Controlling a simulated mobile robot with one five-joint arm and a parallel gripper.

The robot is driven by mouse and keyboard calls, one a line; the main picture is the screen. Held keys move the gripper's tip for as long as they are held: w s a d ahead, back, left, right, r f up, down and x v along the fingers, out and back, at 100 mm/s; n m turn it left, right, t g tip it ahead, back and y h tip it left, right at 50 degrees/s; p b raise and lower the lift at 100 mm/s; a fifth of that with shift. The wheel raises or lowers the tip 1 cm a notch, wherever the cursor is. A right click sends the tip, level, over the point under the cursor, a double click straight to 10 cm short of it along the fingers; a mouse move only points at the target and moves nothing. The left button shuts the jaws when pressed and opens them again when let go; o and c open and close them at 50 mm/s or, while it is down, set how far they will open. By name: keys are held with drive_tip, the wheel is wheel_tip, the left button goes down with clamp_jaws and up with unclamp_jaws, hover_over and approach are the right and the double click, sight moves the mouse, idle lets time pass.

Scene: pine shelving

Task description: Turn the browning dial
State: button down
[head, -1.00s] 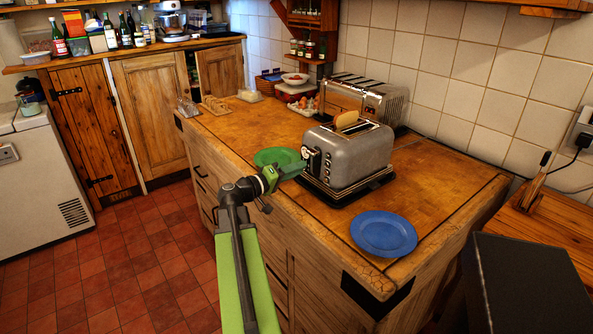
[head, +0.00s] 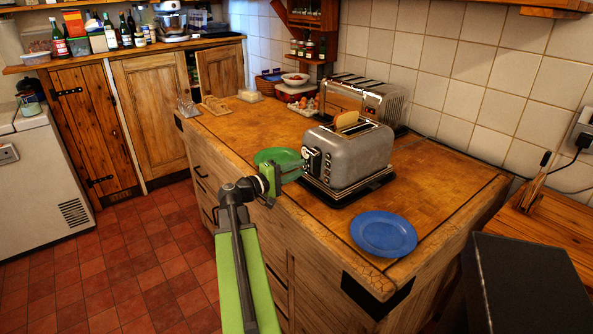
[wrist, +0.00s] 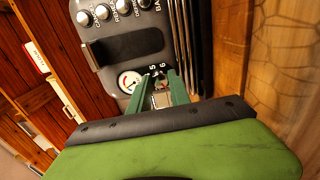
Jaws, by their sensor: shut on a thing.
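The silver toaster (head: 358,158) stands on the wooden counter with a bread slice (head: 347,119) in its top. My gripper (wrist: 160,82) is shut on the browning dial (wrist: 161,98), beside the printed numbers 5 and 6. The fingers hide most of the dial, so its setting cannot be read. In the head view, my gripper (head: 300,168) reaches the toaster's lower front from the left.
A green plate (head: 278,157) lies just behind my gripper. A blue plate (head: 384,233) lies near the counter's front corner. A second toaster (head: 365,97) stands behind, against the tiled wall. The counter's left part is mostly clear.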

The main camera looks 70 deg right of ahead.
idle(0.3)
drive_tip(key=c, duration=1.2)
unclamp_jaws()
drive_tip(key=v, duration=1.7)
drive_tip(key=shift+a, duration=0.25)
